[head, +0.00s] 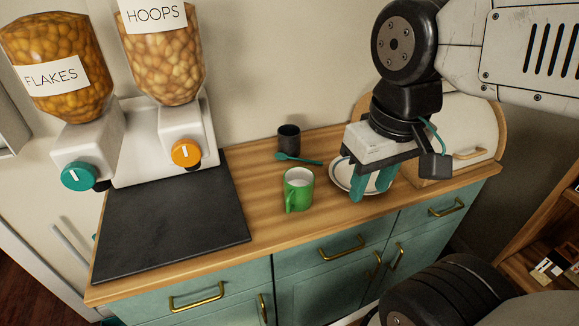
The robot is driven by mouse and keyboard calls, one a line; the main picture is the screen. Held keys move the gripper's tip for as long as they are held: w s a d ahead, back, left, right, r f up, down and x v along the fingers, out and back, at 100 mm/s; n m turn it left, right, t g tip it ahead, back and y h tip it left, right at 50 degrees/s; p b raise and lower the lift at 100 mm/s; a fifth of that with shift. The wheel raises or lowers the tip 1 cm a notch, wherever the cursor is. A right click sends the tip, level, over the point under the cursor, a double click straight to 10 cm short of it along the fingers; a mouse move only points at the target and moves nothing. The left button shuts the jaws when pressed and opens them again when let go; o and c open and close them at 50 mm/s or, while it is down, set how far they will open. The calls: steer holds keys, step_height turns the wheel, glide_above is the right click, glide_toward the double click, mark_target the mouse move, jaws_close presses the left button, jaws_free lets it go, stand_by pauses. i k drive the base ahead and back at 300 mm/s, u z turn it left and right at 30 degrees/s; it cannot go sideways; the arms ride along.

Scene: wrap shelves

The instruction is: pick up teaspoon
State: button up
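The teaspoon (300,159) is teal and lies on the wooden counter, just in front of a dark cup (289,140). Its bowl is at the left and its handle points right. My gripper (370,192) points down over the counter, to the right of the teaspoon and apart from it. Its two teal fingers stand apart with a gap between them, and I see nothing held there. The fingers are in front of a white plate (340,174) and hide part of it.
A green mug (297,190) with pale contents stands in front of the teaspoon. A bread bin (462,135) is behind my gripper at the right.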

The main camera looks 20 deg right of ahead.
mark_target(291, 157)
steer(key=u, duration=0.8)
steer(key=k, duration=0.65)
steer(key=z, duration=0.9)
steer(key=i, duration=1)
